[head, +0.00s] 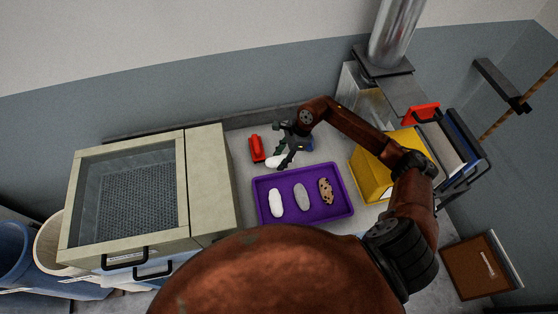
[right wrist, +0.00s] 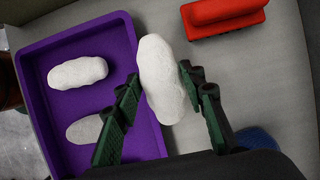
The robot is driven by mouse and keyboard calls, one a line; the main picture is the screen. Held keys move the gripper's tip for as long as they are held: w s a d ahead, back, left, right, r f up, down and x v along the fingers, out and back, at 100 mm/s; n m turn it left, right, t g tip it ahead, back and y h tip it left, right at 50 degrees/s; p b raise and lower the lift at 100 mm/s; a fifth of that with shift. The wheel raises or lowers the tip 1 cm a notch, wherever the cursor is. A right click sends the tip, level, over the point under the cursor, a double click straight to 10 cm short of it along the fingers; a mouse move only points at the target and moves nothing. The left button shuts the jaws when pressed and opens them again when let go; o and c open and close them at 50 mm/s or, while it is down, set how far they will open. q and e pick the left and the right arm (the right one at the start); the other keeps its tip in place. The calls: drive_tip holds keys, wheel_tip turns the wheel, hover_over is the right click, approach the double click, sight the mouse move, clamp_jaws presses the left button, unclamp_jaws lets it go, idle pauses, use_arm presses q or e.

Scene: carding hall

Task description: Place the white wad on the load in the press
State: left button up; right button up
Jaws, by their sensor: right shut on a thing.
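A white wad (right wrist: 163,80) is held between the green fingers of my right gripper (right wrist: 160,85), which is shut on it. In the head view this wad (head: 276,161) shows partly beneath my right gripper (head: 285,150), just beyond the back edge of the purple tray. A second white wad (head: 275,202) lies in the tray, and also shows in the right wrist view (right wrist: 77,72). I cannot tell for certain which thing is the press, and I see no load in one. My left gripper is not in view.
The purple tray (head: 258,189) also holds a grey wad (head: 302,195) and a speckled brown one (head: 326,190). A red tool (head: 257,148) lies behind it. A mesh-bottomed, clear-topped box (head: 188,190) stands left, a yellow container (head: 368,179) right, under a metal duct (head: 392,35).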

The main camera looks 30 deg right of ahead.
sight(278, 158)
drive_tip(key=shift+w+f, duration=0.45)
drive_tip(key=shift+w, duration=0.05)
drive_tip(key=shift+w+a+f, duration=0.1)
drive_tip(key=shift+w+f, duration=0.15)
drive_tip(key=shift+f, duration=0.05)
drive_tip(key=shift+w+f, duration=0.25)
drive_tip(key=shift+f, duration=0.25)
wheel_tip(278, 158, down, 3)
drive_tip(key=shift+r+p, duration=0.2)
drive_tip(key=shift+p, duration=0.4)
drive_tip(key=shift+f+b, duration=0.25)
drive_tip(key=shift+b, duration=0.05)
drive_tip(key=o, duration=0.9)
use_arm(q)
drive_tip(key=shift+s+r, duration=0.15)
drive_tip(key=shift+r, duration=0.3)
use_arm(e)
drive_tip(key=shift+r, duration=0.1)
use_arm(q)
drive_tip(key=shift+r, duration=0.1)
use_arm(e)
drive_tip(key=shift+r, duration=0.1)
